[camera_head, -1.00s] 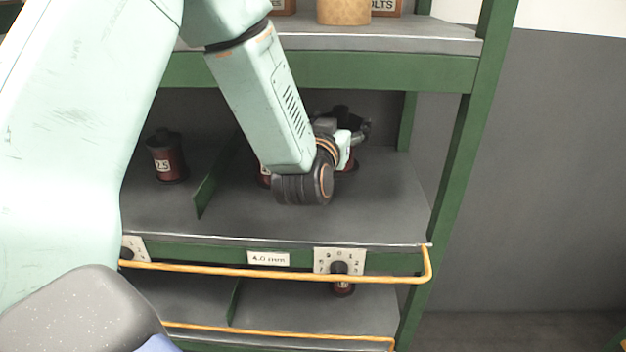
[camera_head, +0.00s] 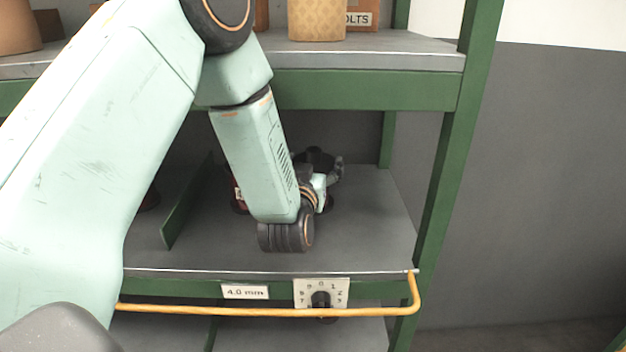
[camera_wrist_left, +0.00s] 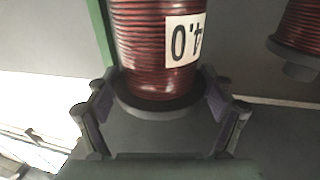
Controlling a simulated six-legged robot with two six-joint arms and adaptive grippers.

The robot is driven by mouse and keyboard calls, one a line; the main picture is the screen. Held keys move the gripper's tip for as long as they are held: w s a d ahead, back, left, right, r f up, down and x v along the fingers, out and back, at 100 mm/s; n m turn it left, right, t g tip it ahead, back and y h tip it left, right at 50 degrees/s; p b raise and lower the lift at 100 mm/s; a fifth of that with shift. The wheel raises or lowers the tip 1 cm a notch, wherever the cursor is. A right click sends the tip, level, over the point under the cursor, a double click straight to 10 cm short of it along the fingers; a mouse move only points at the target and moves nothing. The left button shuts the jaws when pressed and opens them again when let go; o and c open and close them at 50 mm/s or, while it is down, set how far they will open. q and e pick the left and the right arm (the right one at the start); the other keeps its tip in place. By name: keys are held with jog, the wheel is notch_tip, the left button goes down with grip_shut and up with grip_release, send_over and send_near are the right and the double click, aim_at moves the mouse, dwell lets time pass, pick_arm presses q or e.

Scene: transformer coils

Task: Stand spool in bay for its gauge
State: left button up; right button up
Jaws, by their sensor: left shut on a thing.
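My left gripper (camera_head: 322,168) is over the middle shelf, in the bay right of the green divider. It is shut on a spool of dark red wire with a black flange and a white "4.0" label. The spool (camera_wrist_left: 150,45) and label show upside down in the left wrist view, with the fingers of the gripper (camera_wrist_left: 162,120) at either side of its flange. In the head view my arm mostly hides this spool; whether its base touches the shelf cannot be told. The bay's front edge carries a "4.0 mm" label (camera_head: 245,292). My right gripper is not in view.
Another red spool (camera_head: 239,197) stands left of my wrist, partly hidden. A green divider (camera_head: 186,205) bounds the bay at left, a green post (camera_head: 450,160) at right. A dial plate (camera_head: 321,292) and yellow rail (camera_head: 250,311) run along the front. The right shelf area is clear.

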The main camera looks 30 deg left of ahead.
pick_arm(q)
jog(key=f, duration=0.2)
jog(key=shift+s+d+f, duration=0.25)
jog(key=shift+d+f, duration=0.1)
jog(key=shift+d, duration=0.05)
jog(key=shift+d+r, duration=0.15)
jog(key=shift+d, duration=0.1)
jog(key=shift+w+a+f, duration=0.15)
jog(key=shift+a+f, duration=0.05)
jog(key=shift+a, duration=0.1)
jog(key=o, duration=1.2)
jog(key=shift+a+f, duration=0.25)
jog(key=shift+a, duration=0.05)
jog(key=shift+o, duration=0.9)
jog(key=shift+d+r, duration=0.1)
jog(key=shift+d, duration=0.05)
jog(key=shift+d+r, duration=0.2)
jog(key=shift+d, duration=0.15)
jog(key=shift+a+f, duration=0.2)
jog(key=shift+a, duration=0.15)
jog(key=b+v, duration=0.1)
jog(key=v, duration=1.1)
jog(key=shift+r, duration=0.1)
